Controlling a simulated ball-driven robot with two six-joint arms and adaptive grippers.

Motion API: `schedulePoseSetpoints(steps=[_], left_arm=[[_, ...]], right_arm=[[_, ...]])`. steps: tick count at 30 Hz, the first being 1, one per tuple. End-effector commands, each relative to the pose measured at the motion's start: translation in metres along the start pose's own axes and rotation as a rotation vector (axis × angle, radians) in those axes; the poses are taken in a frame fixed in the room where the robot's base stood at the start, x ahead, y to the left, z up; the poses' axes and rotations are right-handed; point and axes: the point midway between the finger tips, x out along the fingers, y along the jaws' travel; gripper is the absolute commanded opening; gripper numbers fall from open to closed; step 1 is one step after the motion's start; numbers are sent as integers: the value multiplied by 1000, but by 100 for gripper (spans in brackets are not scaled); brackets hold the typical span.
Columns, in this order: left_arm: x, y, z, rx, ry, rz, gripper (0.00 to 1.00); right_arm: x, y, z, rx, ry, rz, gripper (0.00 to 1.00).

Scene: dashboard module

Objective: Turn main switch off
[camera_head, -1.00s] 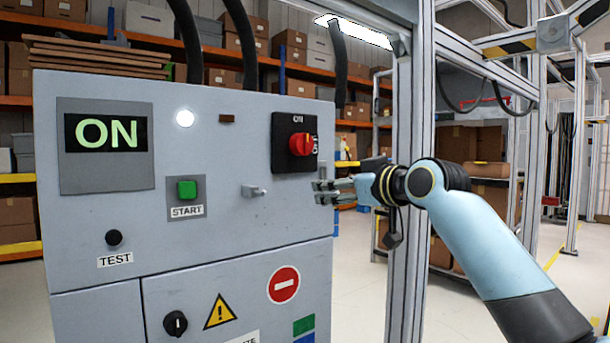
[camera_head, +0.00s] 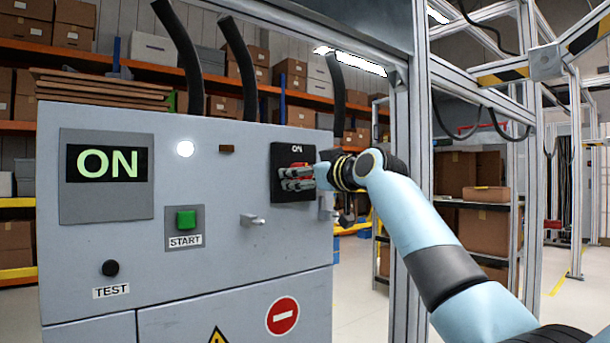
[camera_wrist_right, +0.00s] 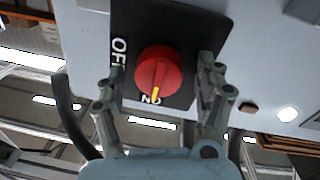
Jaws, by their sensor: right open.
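The main switch is a red rotary knob (camera_wrist_right: 158,74) on a black plate (camera_head: 281,158) at the upper right of the grey cabinet front. In the right wrist view the knob's yellow mark points to the ON label, with the OFF label to its left. My right gripper (camera_head: 297,177) is in front of the knob and hides most of it in the head view. In the wrist view its open fingers (camera_wrist_right: 160,88) stand on either side of the knob, apart from it. The display (camera_head: 107,163) reads ON. My left gripper is not in view.
A green START button (camera_head: 186,219), a black TEST button (camera_head: 110,268), a lit white lamp (camera_head: 185,149) and a small metal latch (camera_head: 252,220) are on the same panel. A metal frame post (camera_head: 421,200) stands right of the cabinet, close to my right arm.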

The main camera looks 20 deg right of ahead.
Motion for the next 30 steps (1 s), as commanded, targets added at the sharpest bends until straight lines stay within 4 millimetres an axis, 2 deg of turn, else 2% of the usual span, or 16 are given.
schedulePoseSetpoints(steps=[6,19,30], left_arm=[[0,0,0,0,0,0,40],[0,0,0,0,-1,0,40],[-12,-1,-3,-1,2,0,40]], right_arm=[[0,0,0,0,0,0,71],[0,0,0,0,0,0,14],[0,1,-3,62,-5,-1,14]])
